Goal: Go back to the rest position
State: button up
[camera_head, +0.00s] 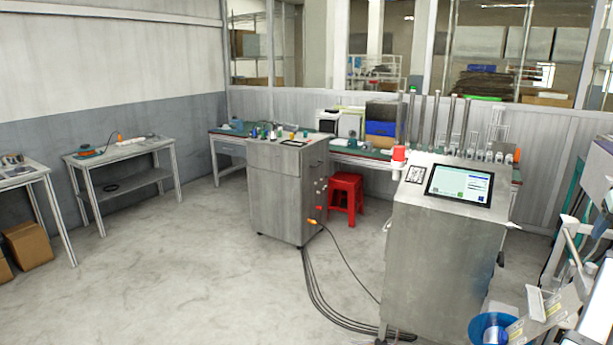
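I cannot make out my gripper or my arm anywhere in the head view. No film reel can be clearly told apart at this distance. A grey metal cabinet (440,262) with a tilted touch screen (461,185) stands at the right front. A red and white piece (399,155) sits at its top left edge. A second, lower metal cabinet (285,195) in the middle carries several small items on top.
Two small tables stand at the left, one with an orange item (86,149). A red stool (346,195) stands by the long green-topped bench (225,131). Black cables (318,290) cross the floor.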

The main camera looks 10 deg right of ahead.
jog(key=w+a+f+n+y, duration=0.1)
jog(key=w+a+f, duration=0.35)
jog(key=f, duration=0.45)
jog(key=w+a+f+g+y, duration=0.1)
jog(key=w+a+f, duration=0.35)
jog(key=f, duration=0.45)
jog(key=w+a+f+n+y, duration=0.1)
jog(key=w+a+f, duration=0.3)
jog(key=w+f, duration=0.3)
jog(key=w+a+f+n+g+y, duration=0.1)
jog(key=w+a+f+n+g, duration=0.15)
jog(key=a+f, duration=2.1)
jog(key=s+a+f+n+g, duration=0.1)
jog(key=s+a+f+g, duration=0.1)
jog(key=s+a+f, duration=0.5)
jog(key=s+a+f+g, duration=0.1)
jog(key=s+a+f, duration=0.3)
jog(key=a+f, duration=0.75)
jog(key=s+a+f+n+g, duration=0.1)
jog(key=s+a+f, duration=0.1)
jog(key=s+a, duration=0.2)
jog(key=s+a+f+n+g, duration=0.1)
jog(key=s+a+f, duration=0.2)
jog(key=s, duration=0.7)
jog(key=s+a+f+n+g+h, duration=0.1)
jog(key=s+a+f, duration=0.1)
jog(key=s+a, duration=0.4)
jog(key=shift+s+f+g, duration=0.3)
jog(key=shift+s+g, duration=0.05)
jog(key=shift+s, duration=0.45)
